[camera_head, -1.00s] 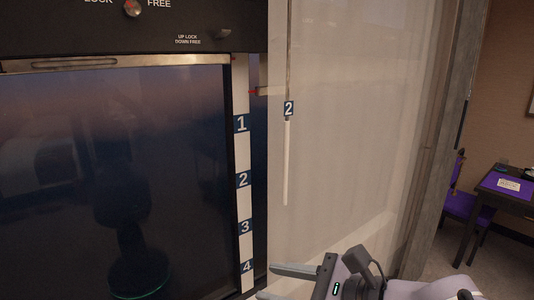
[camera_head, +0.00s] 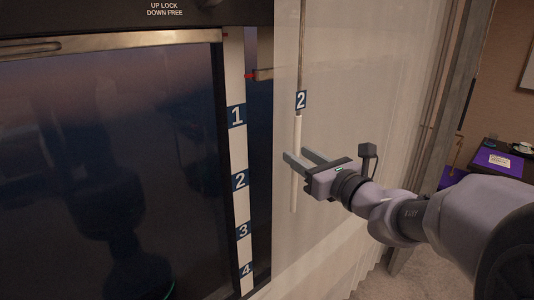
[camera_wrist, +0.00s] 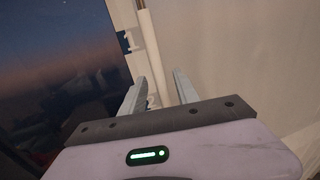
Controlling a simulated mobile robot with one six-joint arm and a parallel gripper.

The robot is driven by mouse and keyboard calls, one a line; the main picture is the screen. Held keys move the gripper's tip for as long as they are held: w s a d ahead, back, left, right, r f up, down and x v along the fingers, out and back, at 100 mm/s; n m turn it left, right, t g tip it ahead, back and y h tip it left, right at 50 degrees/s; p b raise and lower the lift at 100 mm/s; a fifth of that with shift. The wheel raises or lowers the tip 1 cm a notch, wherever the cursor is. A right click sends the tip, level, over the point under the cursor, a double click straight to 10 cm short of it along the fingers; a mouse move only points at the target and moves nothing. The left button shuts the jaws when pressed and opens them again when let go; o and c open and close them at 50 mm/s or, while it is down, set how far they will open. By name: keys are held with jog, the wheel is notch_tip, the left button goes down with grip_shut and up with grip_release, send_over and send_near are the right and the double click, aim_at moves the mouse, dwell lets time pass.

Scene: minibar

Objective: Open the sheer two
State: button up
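The sheer curtain (camera_head: 350,95) is a pale translucent panel right of the dark window. Its thin wand (camera_head: 297,133) hangs upright in front of it, with a dark "2" tag (camera_head: 301,101) and a white lower handle. My gripper (camera_head: 294,152) is open at the handle, below the tag, with its fingers pointing left. In the wrist view the white wand (camera_wrist: 150,42) runs down between the two fingertips (camera_wrist: 160,75). The fingers are apart and not closed on it. I cannot tell exactly how deep the wand lies between them.
The dark window (camera_head: 110,150) fills the left. A white strip numbered 1 to 4 (camera_head: 236,150) runs down its right edge. A small latch with a red mark (camera_head: 262,75) is left of the wand. A table with a purple mat (camera_head: 497,161) stands at the far right.

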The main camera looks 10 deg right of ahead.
jog(key=shift+x, duration=1.1)
grip_shut()
dwell(0.6)
